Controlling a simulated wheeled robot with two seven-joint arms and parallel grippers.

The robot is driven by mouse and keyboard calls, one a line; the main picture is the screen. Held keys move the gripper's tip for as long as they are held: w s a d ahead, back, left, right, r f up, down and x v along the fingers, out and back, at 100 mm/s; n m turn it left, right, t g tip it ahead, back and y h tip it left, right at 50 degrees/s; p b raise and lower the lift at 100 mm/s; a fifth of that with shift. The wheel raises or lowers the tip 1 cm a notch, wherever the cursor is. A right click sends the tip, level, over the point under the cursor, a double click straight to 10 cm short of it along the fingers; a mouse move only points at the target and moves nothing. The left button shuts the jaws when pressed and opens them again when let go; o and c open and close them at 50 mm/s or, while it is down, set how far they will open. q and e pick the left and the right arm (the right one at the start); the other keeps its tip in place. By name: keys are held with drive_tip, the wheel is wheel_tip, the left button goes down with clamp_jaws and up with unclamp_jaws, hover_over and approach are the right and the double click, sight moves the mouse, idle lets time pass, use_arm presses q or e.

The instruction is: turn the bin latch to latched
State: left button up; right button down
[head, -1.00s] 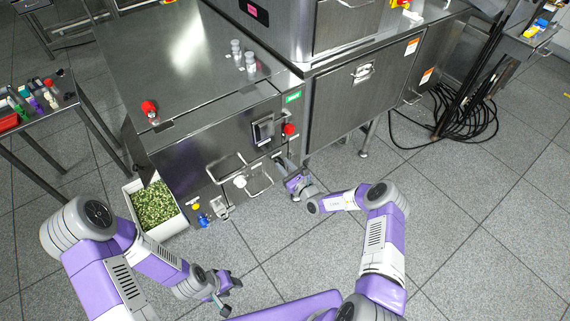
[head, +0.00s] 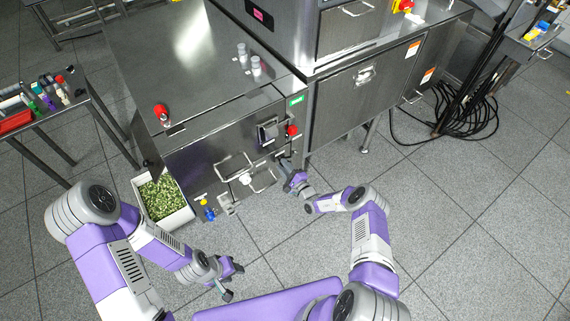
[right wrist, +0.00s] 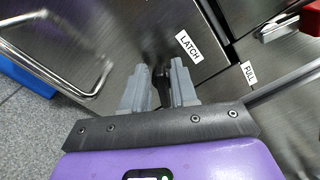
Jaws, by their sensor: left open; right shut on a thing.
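The bin latch (right wrist: 161,76) is a small dark handle on the steel cabinet front, beside a white label (right wrist: 189,46) reading LATCH. My right gripper (right wrist: 160,88) is shut on it in the right wrist view, and the fingers hide much of the handle. In the head view my right gripper (head: 286,166) is against the lower right part of the bin front (head: 205,167); the latch is too small to make out there. My left gripper (head: 231,280) is open and empty, low over the floor in front of the cabinet.
A metal bar handle (head: 237,163) sticks out of the bin front left of my right gripper. A white box of green pieces (head: 187,214) stands on the floor at the left. A label reading PULL (right wrist: 249,73) is right of the latch.

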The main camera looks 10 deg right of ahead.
drive_tip(key=shift+a+f+n+p, duration=0.15)
drive_tip(key=shift+n+p, duration=0.2)
drive_tip(key=shift+n, duration=0.6)
drive_tip(key=shift+d+f+n+p, duration=0.1)
drive_tip(key=shift+f+n+p, duration=0.15)
drive_tip(key=shift+n, duration=0.75)
drive_tip(key=shift+a+f+n+p, duration=0.1)
drive_tip(key=shift+n+p, duration=0.3)
drive_tip(key=shift+n, duration=0.55)
drive_tip(key=c, duration=1.2)
unclamp_jaws()
drive_tip(key=shift+o, duration=0.2)
drive_tip(key=p+v, duration=0.2)
drive_tip(key=v, duration=0.5)
drive_tip(key=shift+s+d+p, duration=0.2)
drive_tip(key=shift+s+p, duration=0.1)
drive_tip(key=shift+p, duration=0.1)
